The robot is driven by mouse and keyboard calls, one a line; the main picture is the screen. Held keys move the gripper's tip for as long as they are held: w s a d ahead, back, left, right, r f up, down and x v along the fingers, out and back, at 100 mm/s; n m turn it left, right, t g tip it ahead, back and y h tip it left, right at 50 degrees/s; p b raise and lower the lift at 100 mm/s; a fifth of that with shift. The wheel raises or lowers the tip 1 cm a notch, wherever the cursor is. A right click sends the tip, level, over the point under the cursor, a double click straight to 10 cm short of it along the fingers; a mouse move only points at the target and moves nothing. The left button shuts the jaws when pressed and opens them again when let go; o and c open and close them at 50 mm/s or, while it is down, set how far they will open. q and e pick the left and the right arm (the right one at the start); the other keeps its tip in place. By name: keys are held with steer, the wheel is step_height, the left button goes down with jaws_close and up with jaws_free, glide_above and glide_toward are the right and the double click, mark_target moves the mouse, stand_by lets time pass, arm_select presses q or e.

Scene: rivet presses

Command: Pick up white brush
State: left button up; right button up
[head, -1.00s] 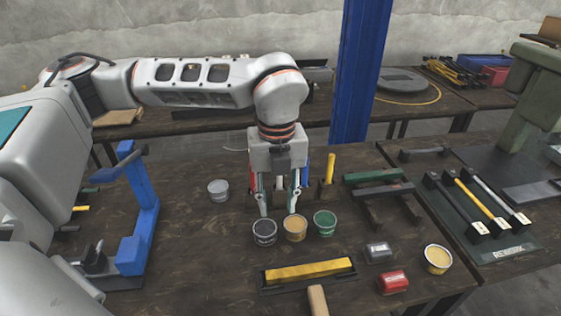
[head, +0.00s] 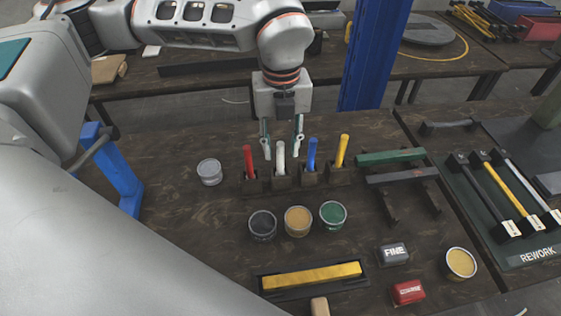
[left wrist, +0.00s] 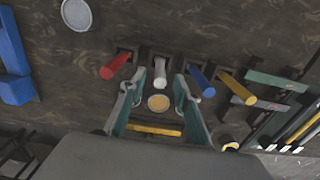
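The white brush (head: 281,156) stands upright with its handle up in a dark holder (head: 281,182), second from the left in a row of brushes. It also shows in the left wrist view (left wrist: 159,72). My left gripper (head: 282,148) is open, pointing down over the row, with one finger on each side of the white handle as seen in the head view. In the left wrist view, the brush lies between and slightly beyond the fingertips (left wrist: 158,84). No contact is visible. My right gripper is in neither view.
A red brush (head: 248,158) stands left of the white one; a blue brush (head: 312,153) and a yellow brush (head: 342,151) stand right. Black, orange and green paint cans (head: 333,213) sit in front. A grey can (head: 209,171) stands left, with bare table around it.

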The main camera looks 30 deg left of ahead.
mark_target(280, 159)
arm_select(q)
steer(key=f, duration=0.5)
steer(key=shift+w+a, duration=0.15)
steer(key=shift+w, duration=0.05)
steer(key=shift+c, duration=0.4)
jaws_close()
step_height(280, 159, up, 20)
steer(key=shift+p, duration=0.35)
